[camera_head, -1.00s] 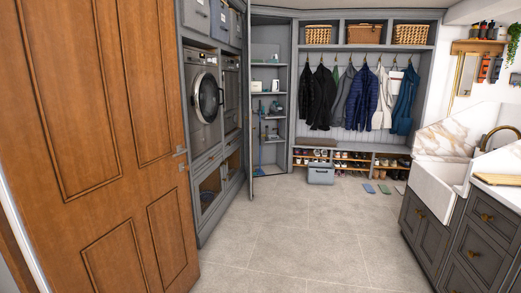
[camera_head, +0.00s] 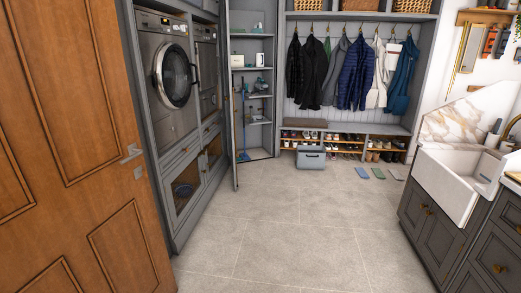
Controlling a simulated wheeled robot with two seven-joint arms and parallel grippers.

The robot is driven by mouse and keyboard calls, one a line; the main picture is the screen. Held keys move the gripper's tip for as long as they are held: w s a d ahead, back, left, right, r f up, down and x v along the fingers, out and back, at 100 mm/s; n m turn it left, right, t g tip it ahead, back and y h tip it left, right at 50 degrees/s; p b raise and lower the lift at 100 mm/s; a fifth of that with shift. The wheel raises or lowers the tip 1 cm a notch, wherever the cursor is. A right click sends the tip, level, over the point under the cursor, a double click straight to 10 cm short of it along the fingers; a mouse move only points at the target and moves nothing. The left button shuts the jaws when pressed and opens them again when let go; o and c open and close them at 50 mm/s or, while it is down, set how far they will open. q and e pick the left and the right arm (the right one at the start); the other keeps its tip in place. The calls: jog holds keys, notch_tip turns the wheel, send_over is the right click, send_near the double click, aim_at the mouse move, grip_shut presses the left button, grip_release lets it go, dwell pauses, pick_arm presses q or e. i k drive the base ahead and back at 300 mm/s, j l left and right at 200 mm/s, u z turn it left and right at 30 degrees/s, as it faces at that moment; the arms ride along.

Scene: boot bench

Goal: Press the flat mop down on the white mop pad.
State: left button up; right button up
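A blue-handled mop (camera_head: 244,130) stands upright in the tall open cabinet at the back, its head near the cabinet floor; it is too small to tell its details. Three flat pads lie in a row on the tiled floor in front of the shoe bench: a blue pad (camera_head: 362,173), a green pad (camera_head: 378,174) and a whitish pad (camera_head: 396,175) at the right, which looks like the white mop pad. The mop is well to the left of the pads and apart from them. Neither of my grippers is in view.
A grey bin (camera_head: 311,157) stands on the floor before the shoe bench (camera_head: 385,128). A wooden door (camera_head: 75,150) fills the left, beside stacked washers (camera_head: 172,75). A white sink (camera_head: 455,180) on dark cabinets is at right. The middle floor is clear.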

aim_at(245, 156)
jog(key=i+u, duration=0.15)
jog(key=i, duration=6.6)
jog(key=i+z, duration=0.1)
jog(key=i, duration=1.7)
